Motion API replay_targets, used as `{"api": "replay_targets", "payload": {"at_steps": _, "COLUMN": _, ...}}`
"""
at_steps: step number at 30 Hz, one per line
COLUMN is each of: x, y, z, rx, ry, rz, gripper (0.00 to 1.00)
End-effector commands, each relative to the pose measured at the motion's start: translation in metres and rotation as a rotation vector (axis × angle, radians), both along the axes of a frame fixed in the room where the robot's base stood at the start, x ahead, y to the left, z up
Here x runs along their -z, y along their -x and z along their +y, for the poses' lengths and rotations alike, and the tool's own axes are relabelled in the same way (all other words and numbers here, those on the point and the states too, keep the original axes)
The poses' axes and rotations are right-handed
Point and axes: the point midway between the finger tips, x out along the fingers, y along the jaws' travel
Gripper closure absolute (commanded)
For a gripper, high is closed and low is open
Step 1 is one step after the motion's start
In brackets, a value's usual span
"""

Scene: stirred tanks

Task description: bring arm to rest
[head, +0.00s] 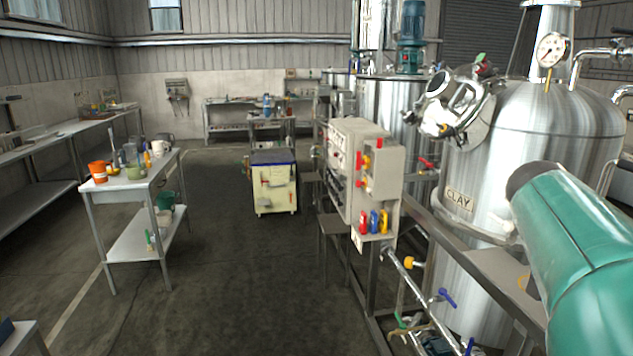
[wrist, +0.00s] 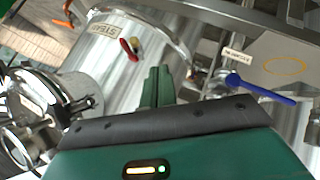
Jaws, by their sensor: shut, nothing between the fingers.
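My gripper (wrist: 156,84) shows in the wrist view as two green fingers standing close together, shut with nothing between them. Behind the fingers is the curved steel wall of a tank (wrist: 105,58); I cannot tell if they touch it. In the head view a green link of my arm (head: 580,245) reaches in from the right edge, in front of the large steel tank marked CLAY (head: 540,150). My gripper is not visible in the head view.
A blue valve handle (wrist: 260,89) lies right of the fingers in the wrist view. In the head view, a control box (head: 350,165) with coloured handles stands left of the tank. A steel table (head: 125,190) with cups is at left. The middle floor (head: 230,260) is clear.

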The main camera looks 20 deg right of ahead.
Motion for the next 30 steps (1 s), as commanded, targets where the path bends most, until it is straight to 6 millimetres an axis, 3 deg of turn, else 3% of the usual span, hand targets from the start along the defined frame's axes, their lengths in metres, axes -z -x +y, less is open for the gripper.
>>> {"api": "replay_targets", "payload": {"at_steps": 3, "x": 0.031, "y": -0.043, "z": 0.062, "rx": -0.291, "ry": -0.125, "rz": -0.059, "gripper": 1.00}}
{"api": "replay_targets", "payload": {"at_steps": 9, "x": 0.083, "y": -0.089, "z": 0.177, "rx": -0.783, "ry": -0.316, "rz": -0.157, "gripper": 1.00}}
{"api": "replay_targets", "payload": {"at_steps": 15, "x": 0.124, "y": -0.098, "z": 0.289, "rx": -1.223, "ry": -0.456, "rz": -0.260, "gripper": 1.00}}
{"api": "replay_targets", "payload": {"at_steps": 18, "x": 0.137, "y": -0.095, "z": 0.326, "rx": -1.370, "ry": -0.499, "rz": -0.301, "gripper": 1.00}}
{"api": "replay_targets", "payload": {"at_steps": 22, "x": 0.144, "y": -0.091, "z": 0.349, "rx": -1.462, "ry": -0.523, "rz": -0.332, "gripper": 1.00}}
{"api": "replay_targets", "payload": {"at_steps": 30, "x": 0.146, "y": -0.091, "z": 0.351, "rx": -1.473, "ry": -0.527, "rz": -0.334, "gripper": 1.00}}
